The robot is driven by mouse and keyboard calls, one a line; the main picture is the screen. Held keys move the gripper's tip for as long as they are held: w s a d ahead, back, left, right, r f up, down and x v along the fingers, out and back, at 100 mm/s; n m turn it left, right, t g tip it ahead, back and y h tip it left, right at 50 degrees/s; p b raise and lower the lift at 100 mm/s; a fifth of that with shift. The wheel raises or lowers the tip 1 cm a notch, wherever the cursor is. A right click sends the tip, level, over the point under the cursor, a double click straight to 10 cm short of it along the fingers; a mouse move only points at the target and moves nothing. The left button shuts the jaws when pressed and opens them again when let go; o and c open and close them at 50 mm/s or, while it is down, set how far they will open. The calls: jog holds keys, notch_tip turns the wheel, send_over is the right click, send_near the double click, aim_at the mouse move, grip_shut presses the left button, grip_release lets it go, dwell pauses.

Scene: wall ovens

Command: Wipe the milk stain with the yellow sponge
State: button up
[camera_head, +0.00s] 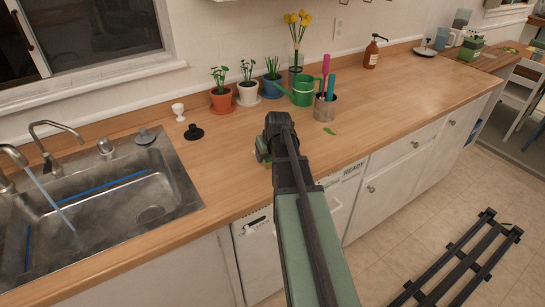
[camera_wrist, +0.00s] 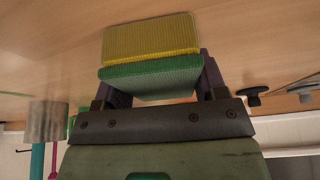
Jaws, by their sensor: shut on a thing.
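My gripper (camera_head: 270,145) is over the wooden counter, right of the sink. In the wrist view my gripper (camera_wrist: 160,88) is shut on the yellow sponge (camera_wrist: 150,37), which has a green scouring side. The sponge sits between the two fingers close to the counter; I cannot tell whether it touches the wood. In the head view my gripper and arm hide most of the sponge. I cannot make out a milk stain in either view; part of the counter is hidden behind the arm and sponge.
The sink (camera_head: 100,215) with running water is at left. A black stopper (camera_head: 194,132) and white egg cup (camera_head: 178,110) stand beside it. Potted plants, a green watering can (camera_head: 303,91) and a metal cup (camera_head: 325,108) with coloured handles are behind. The counter at right (camera_head: 410,100) is mostly clear.

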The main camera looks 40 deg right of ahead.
jog(key=shift+w+d+f, duration=0.1)
jog(key=shift+w+d, duration=0.1)
jog(key=shift+w, duration=1.85)
jog(key=shift+w+d, duration=0.15)
jog(key=shift+w, duration=1.85)
jog(key=shift+s+a+f, duration=0.1)
jog(key=shift+s+a, duration=0.1)
jog(key=shift+s, duration=1.05)
jog(key=shift+s+a+f, duration=0.1)
jog(key=shift+s+a, duration=0.05)
jog(key=shift+s, duration=1.1)
jog(key=shift+s+a+r, duration=0.1)
jog(key=shift+s, duration=1.75)
jog(key=shift+s+a+r, duration=0.1)
jog(key=shift+s, duration=1.75)
jog(key=shift+w+r+p, duration=0.1)
jog(key=shift+r+p, duration=0.2)
jog(key=shift+p, duration=0.05)
notch_tip(320, 180, up, 6)
jog(key=p, duration=0.5)
jog(key=shift+w+f+p, duration=0.15)
jog(key=shift+f+p, duration=0.05)
jog(key=shift+p, duration=0.1)
